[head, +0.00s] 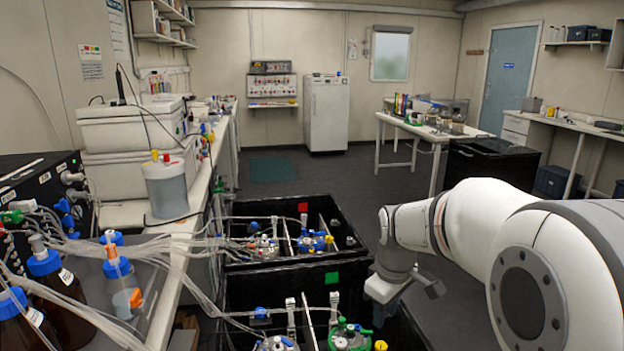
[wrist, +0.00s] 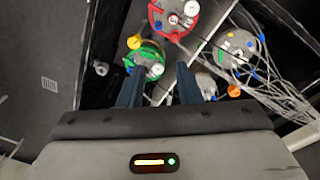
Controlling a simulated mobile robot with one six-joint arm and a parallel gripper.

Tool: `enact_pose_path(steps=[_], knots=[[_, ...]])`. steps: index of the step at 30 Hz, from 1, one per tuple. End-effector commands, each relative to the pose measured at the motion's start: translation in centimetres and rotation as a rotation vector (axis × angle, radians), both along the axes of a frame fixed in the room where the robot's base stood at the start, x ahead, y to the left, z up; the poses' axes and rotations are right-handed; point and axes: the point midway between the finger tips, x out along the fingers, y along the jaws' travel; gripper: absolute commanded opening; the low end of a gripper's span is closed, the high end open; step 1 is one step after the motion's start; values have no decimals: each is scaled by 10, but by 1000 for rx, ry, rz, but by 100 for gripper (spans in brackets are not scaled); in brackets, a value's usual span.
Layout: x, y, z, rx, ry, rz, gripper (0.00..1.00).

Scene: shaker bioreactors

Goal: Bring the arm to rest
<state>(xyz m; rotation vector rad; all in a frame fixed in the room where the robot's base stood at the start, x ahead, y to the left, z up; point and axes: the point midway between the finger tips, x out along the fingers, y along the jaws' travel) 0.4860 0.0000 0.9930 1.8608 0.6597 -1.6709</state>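My arm (head: 465,225) reaches in from the right of the head view, and its end hangs beside the near black shaker box. In the head view my gripper (head: 432,287) is small and partly turned away. In the wrist view my gripper (wrist: 160,70) shows two dark blue fingers standing apart with nothing held between them. Beyond the fingertips is a bioreactor with a green ring (wrist: 150,53); it also shows in the head view (head: 350,336). A red-ringed bioreactor (wrist: 173,18) lies farther up the wrist view.
Two black shaker boxes stand in line, the far one with a red marker (head: 302,207), the near one with a green marker (head: 332,277). Tubes run from them to the left bench (head: 180,245). Open floor (head: 350,180) lies behind; a black cabinet (head: 490,160) stands right.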

Motion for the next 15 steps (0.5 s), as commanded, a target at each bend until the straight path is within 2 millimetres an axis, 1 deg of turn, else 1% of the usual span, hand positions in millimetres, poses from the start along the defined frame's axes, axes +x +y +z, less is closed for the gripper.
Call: enact_pose_path(steps=[1,2,3,5,6,9,12,15], knots=[[-21,0,14,8,-16,-69,31],[-32,0,18,14,-24,-114,31],[-48,0,24,21,-32,-175,31],[-71,0,30,34,-46,-266,31],[-86,0,33,44,-54,-326,31],[-121,0,37,68,-76,-470,31],[-149,0,38,91,-93,-588,31],[-169,0,36,108,-104,-674,31]])
